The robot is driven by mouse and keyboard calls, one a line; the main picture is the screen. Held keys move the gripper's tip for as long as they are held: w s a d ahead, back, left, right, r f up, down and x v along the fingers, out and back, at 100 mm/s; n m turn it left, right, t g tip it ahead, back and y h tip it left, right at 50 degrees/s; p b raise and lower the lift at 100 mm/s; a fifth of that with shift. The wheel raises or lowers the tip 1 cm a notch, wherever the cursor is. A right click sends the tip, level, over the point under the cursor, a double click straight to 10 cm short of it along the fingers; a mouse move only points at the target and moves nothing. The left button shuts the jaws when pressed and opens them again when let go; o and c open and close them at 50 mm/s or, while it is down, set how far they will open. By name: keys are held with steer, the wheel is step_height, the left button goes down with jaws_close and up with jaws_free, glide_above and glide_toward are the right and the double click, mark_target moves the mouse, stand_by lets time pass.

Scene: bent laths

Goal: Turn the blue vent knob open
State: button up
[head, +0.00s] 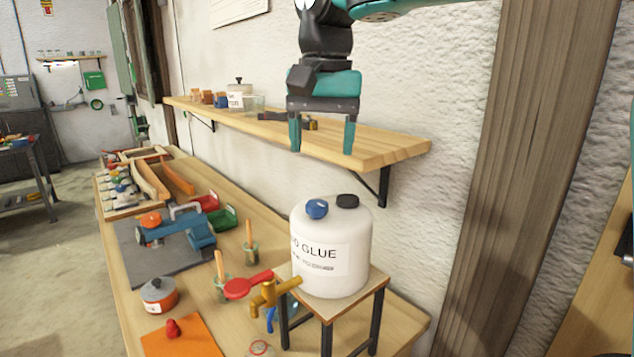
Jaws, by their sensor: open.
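The blue vent knob (317,209) sits on top of the white glue container (356,240), beside a black cap (347,201). The container stands upright on a small stand (375,283) with a wooden top and dark legs. A brass tap (272,294) with a red lever (248,285) projects from its lower left side. My gripper (322,148) is open and empty, its two teal fingers pointing down. It hangs above the container, apart from the knob, in front of the wall shelf. Which way the knob is turned cannot be told.
The wooden wall shelf (385,146) holds jars and small items close behind my gripper. A wooden post (520,180) stands at right.

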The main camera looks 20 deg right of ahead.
steer(key=w+r+m, duration=0.4)
steer(key=r, duration=0.2)
steer(key=p, duration=0.3)
glide_toward(317, 203)
steer(key=shift+m, duration=0.4)
step_height(317, 203, down, 9)
steer(key=shift+w+a+f, duration=0.1)
steer(key=shift+w, duration=0.05)
steer(key=c, duration=0.9)
